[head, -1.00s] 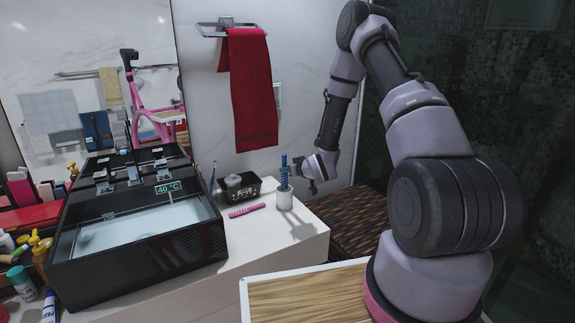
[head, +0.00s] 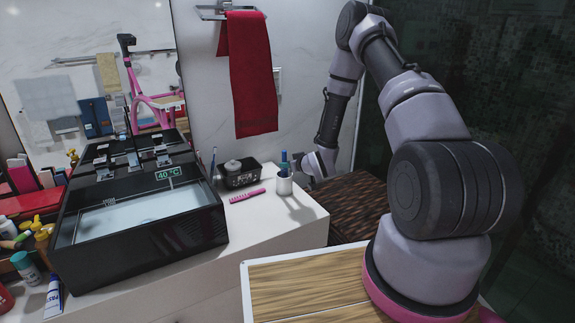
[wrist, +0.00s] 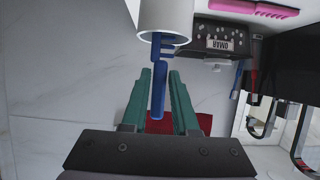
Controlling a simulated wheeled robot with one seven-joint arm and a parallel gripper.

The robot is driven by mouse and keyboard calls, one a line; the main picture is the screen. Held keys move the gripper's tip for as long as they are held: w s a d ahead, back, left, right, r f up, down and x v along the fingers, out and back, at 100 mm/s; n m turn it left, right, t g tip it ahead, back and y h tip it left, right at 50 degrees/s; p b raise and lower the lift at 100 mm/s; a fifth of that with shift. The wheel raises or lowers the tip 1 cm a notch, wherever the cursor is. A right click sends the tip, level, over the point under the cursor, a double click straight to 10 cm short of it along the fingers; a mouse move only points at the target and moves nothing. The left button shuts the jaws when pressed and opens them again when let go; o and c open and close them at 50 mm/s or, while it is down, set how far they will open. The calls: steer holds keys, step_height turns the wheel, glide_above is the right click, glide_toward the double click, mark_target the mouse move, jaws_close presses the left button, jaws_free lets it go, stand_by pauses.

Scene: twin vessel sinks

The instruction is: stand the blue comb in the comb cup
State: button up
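The blue comb (head: 283,157) stands in the white comb cup (head: 284,186), its lower end inside and its upper part above the rim. In the wrist view the comb (wrist: 159,92) runs from the mouth of the cup (wrist: 166,17) back between my two teal fingers. My gripper (wrist: 160,73) is open, with gaps on both sides of the comb. In the head view my gripper (head: 297,158) is just right of the comb, above the cup's rim. The comb's end inside the cup is hidden.
A pink comb (head: 247,195) lies on the white counter (head: 262,227) left of the cup. A black box (head: 240,178) stands behind it, and a black vessel sink (head: 140,240) is further left. A red towel (head: 252,75) hangs on the wall.

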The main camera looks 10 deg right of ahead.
steer(key=shift+o, duration=1.3)
steer(key=v, duration=1)
steer(key=shift+s, duration=0.4)
steer(key=shift+d+r, duration=0.1)
